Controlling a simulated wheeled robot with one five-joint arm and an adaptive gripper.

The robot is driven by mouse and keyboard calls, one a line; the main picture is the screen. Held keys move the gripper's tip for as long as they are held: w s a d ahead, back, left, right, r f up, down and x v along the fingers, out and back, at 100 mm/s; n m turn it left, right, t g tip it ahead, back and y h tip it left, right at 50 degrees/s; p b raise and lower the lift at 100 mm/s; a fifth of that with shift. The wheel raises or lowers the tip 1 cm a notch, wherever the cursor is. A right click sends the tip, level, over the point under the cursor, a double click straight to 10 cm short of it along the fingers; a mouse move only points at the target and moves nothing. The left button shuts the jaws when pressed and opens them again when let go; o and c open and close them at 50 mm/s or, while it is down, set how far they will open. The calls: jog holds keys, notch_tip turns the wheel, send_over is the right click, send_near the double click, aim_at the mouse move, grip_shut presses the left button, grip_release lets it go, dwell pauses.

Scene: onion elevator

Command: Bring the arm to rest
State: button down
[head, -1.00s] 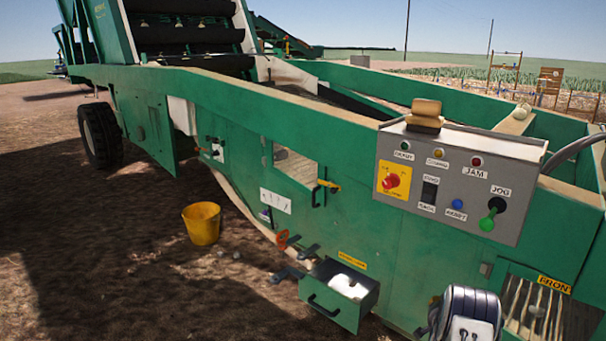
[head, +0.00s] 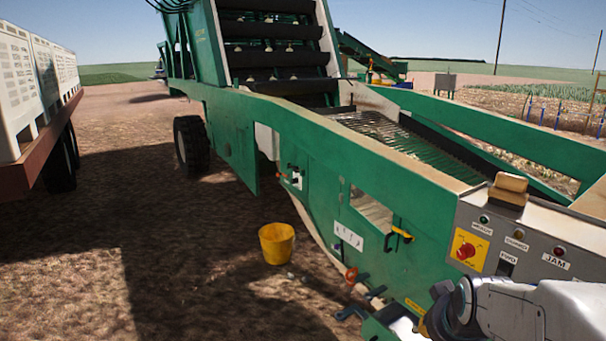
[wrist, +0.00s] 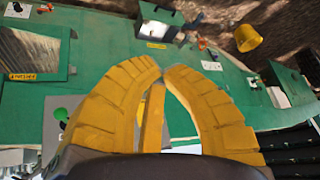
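My arm (head: 505,308) shows as a grey and white link at the lower right of the head view, in front of the green machine and below its control panel. My gripper (wrist: 162,71) has yellow ribbed fingers in the wrist view. Their tips come together and nothing is held between them; a yellowish strip shows in the gap behind the tips. The fingers hang in front of the machine's green side, apart from it as far as I can tell. In the head view the fingers are mostly hidden.
The green machine (head: 395,225) fills the right. Its control panel (head: 520,240) carries a tan block (head: 508,187) on top. A trailer with white crates (head: 35,75) stands left; bare ground lies between.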

jog(key=s+a+r+n+g+p, duration=0.1)
jog(key=s+a+r+n+p, duration=0.1)
jog(key=s, duration=0.8)
jog(key=s+a+r+n+g+y+p, duration=0.1)
jog(key=s+a+r+p, duration=0.3)
jog(key=s, duration=0.6)
jog(key=shift+a+r+n+g, duration=0.4)
jog(key=shift+a+n+g, duration=0.1)
jog(key=shift+a, duration=0.45)
jog(key=shift+w, duration=0.1)
